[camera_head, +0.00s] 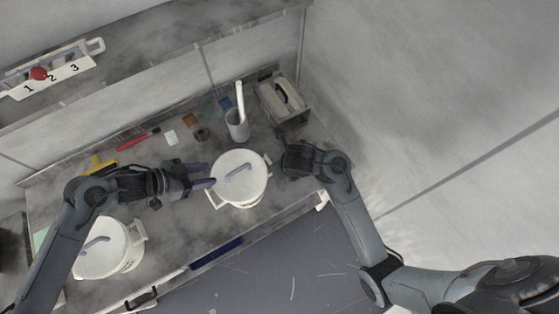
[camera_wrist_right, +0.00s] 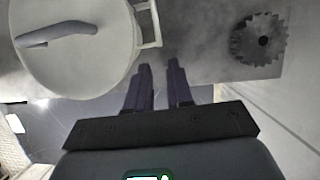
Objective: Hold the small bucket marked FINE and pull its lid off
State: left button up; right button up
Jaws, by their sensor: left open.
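A white lidded bucket (camera_head: 239,192) stands upright on the bench, its lid on with a grey bar handle (camera_head: 238,171) on top. Some marking shows on its front side, too small to read. My left gripper (camera_head: 207,176) is open at the bucket's left side, fingers pointing at it; whether they touch cannot be told. My right gripper (camera_wrist_right: 158,72) is just right of the bucket, its fingers apart with nothing between them. The lid (camera_wrist_right: 80,65) and a side handle (camera_wrist_right: 150,25) show in the right wrist view. A second white lidded bucket (camera_head: 108,262) stands at the left.
A grey cup (camera_head: 237,126) with a white stick stands behind the bucket. A box with a handled block (camera_head: 285,98) is at the back right. A dark toothed disc (camera_wrist_right: 258,39) lies right of my right gripper. A red tool (camera_head: 138,138) and small coloured squares lie behind.

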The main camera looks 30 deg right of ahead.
jog(key=x, duration=0.3)
jog(key=w+x, duration=0.1)
jog(key=x, duration=0.6)
jog(key=shift+w+a+r, duration=0.1)
jog(key=shift+w+r, duration=0.2)
jog(key=shift+w, duration=0.1)
grip_shut()
dwell(1.4)
dwell(1.1)
